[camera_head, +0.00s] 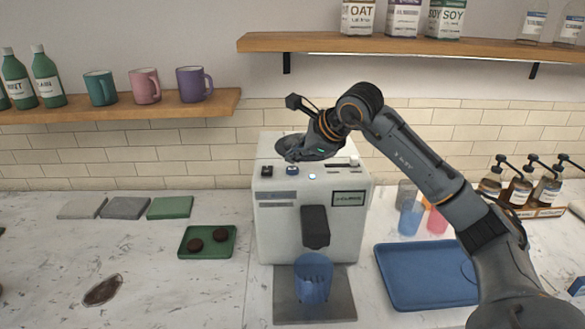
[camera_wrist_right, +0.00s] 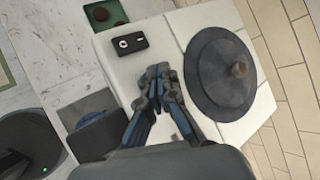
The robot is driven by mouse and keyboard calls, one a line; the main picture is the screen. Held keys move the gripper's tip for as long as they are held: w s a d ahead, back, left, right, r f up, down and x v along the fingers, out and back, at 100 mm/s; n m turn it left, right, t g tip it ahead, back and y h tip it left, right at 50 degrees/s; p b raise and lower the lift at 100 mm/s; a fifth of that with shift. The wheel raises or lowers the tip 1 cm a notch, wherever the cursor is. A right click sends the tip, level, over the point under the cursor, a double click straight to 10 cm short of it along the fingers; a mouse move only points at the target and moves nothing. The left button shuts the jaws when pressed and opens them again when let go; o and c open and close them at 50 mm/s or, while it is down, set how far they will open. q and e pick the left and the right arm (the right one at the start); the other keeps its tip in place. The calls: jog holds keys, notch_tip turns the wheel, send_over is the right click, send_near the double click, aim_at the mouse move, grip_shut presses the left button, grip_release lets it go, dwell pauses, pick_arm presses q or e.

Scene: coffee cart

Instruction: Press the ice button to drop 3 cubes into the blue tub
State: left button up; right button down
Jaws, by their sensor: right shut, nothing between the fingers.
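A white ice machine (camera_head: 341,235) stands on the counter with a dark spout (camera_head: 315,228) and a small display (camera_head: 348,199) on its front. The blue tub (camera_head: 313,284) stands upright under the spout; I cannot make out any cubes in it. My right gripper (camera_head: 290,156) is shut and empty, low over the machine's top. In the right wrist view the closed fingertips (camera_wrist_right: 156,74) are beside a black button box (camera_wrist_right: 125,43) with a pale round button. I cannot tell whether they touch the top. My left gripper is out of view.
A round dark lid (camera_wrist_right: 220,73) sits on the machine behind the fingers. A green tray (camera_head: 186,253) with two dark discs is to the left, and a blue tray (camera_head: 425,300) and cups (camera_head: 410,219) are to the right. Shelves (camera_head: 130,112) hang above.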

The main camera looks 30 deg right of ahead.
aim_at(295, 170)
jog(key=shift+r+p, duration=1.9)
jog(key=shift+r, duration=0.6)
jog(key=shift+r+m+y+p, duration=0.35)
jog(key=shift+m+p, duration=0.35)
jog(key=shift+m, duration=0.4)
jog(key=r+m+y+p, duration=0.1)
jog(key=m, duration=0.2)
jog(key=r+m+g+y+p, duration=0.1)
jog(key=m+p, duration=0.1)
jog(key=m, duration=0.2)
jog(key=r+m+y+p, duration=0.1)
jog(key=m, duration=0.3)
jog(key=shift+d, duration=0.2)
